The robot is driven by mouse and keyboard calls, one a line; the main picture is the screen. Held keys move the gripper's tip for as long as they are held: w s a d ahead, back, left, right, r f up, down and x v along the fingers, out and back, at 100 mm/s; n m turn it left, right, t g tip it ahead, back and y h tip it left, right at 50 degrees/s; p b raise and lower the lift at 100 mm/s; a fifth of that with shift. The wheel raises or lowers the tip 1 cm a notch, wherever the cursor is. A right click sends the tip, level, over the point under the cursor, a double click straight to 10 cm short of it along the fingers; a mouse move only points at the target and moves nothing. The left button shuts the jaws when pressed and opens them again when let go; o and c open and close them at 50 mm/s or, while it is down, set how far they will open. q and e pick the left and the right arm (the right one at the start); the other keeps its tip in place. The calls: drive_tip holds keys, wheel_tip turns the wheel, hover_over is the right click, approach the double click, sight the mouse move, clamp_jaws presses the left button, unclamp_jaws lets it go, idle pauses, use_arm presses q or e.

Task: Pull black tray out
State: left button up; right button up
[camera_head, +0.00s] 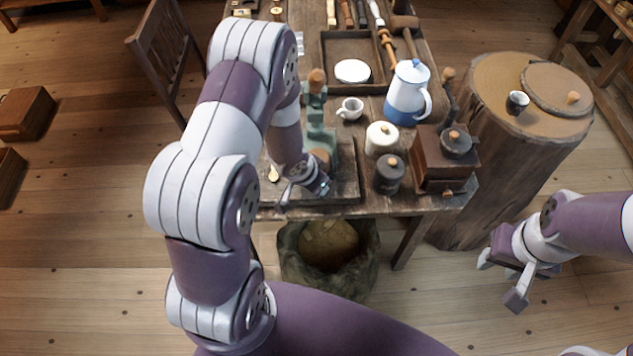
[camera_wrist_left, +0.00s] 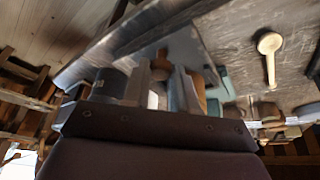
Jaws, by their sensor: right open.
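A dark, shallow tray (camera_head: 346,172) lies on the table's near end, with a green stand (camera_head: 318,140) bearing a wooden knob on it. My left gripper (camera_head: 303,192) is low over the tray's near side; its forearm hides part of the tray. In the left wrist view, its fingers (camera_wrist_left: 158,88) look apart, with a gap between them. Whether the fingers touch the tray is unclear. My right gripper (camera_head: 500,280) is open and empty over the floor at right.
A cream jar (camera_head: 381,139), a dark jar (camera_head: 389,174) and a wooden grinder (camera_head: 438,165) stand right of the tray. A white cup (camera_head: 350,109) and blue-white pot (camera_head: 408,92) stand behind. A sack (camera_head: 300,262) sits below the table's front edge. A stump (camera_head: 500,130) is right.

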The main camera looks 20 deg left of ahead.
use_arm(q)
drive_tip(key=o, duration=0.4)
drive_tip(key=shift+s+r, duration=0.1)
drive_tip(key=shift+r, duration=0.2)
drive_tip(key=p+v, duration=0.4)
drive_tip(key=v, duration=0.8)
drive_tip(key=shift+s+p, duration=0.15)
drive_tip(key=shift+p, duration=0.25)
drive_tip(key=shift+a, duration=0.1)
